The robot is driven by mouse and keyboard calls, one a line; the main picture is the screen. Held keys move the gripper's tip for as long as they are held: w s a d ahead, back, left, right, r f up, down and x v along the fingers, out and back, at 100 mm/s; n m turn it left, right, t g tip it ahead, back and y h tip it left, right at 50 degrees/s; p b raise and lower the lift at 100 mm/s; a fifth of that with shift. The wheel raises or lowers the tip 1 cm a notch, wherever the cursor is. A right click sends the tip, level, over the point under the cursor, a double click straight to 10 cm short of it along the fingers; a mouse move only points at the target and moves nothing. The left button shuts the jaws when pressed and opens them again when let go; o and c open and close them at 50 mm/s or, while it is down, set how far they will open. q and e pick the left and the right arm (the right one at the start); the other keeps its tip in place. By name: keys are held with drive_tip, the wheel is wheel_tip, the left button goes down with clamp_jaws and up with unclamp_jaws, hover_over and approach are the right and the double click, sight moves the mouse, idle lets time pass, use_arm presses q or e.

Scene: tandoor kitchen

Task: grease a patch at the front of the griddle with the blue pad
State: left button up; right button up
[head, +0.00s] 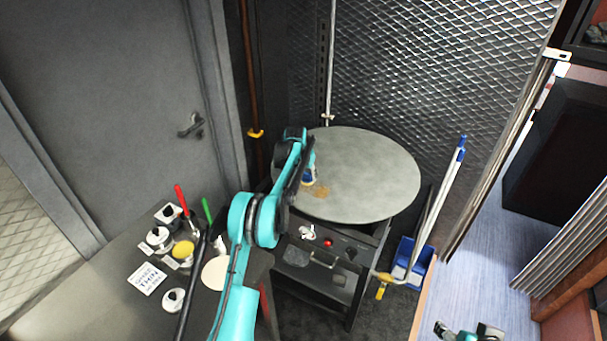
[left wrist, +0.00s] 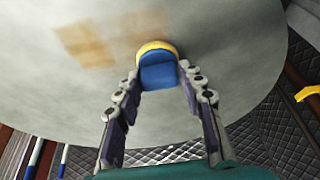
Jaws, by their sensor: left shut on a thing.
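The griddle (head: 375,165) is a large round grey plate on a stand with a control panel. My left gripper (head: 306,176) is over its front left part, shut on the blue pad (head: 310,181). In the left wrist view the blue pad (left wrist: 158,74) has a yellow end (left wrist: 155,47) against or very close to the griddle (left wrist: 215,35); I cannot tell if it touches. A brownish greasy patch (head: 321,192) lies beside the pad, and it shows as overlapping tan marks in the left wrist view (left wrist: 88,42). My right gripper (head: 470,333) is partly cut off at the bottom edge.
A counter (head: 95,295) at left holds several small pots, a card (head: 147,279), and red-handled (head: 180,194) and green-handled (head: 207,210) tools. A blue bin (head: 413,262) with a long-handled tool stands right of the griddle. A mesh wall (head: 430,80) is close behind.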

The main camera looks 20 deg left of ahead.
use_arm(q)
drive_tip(key=shift+s+d+f+b, duration=0.1)
drive_tip(key=shift+d+b, duration=0.1)
drive_tip(key=shift+d, duration=1.25)
drive_tip(key=shift+s+d+b, duration=0.1)
drive_tip(key=shift+d+b, duration=0.05)
drive_tip(key=shift+d, duration=1.25)
drive_tip(key=shift+s+d, duration=0.2)
drive_tip(key=shift+d, duration=2.1)
wheel_tip(320, 180, up, 6)
drive_tip(key=p, duration=0.3)
wheel_tip(320, 180, up, 3)
drive_tip(key=shift+r+p, duration=0.15)
drive_tip(key=shift+p, duration=0.9)
drive_tip(key=shift+a, duration=0.15)
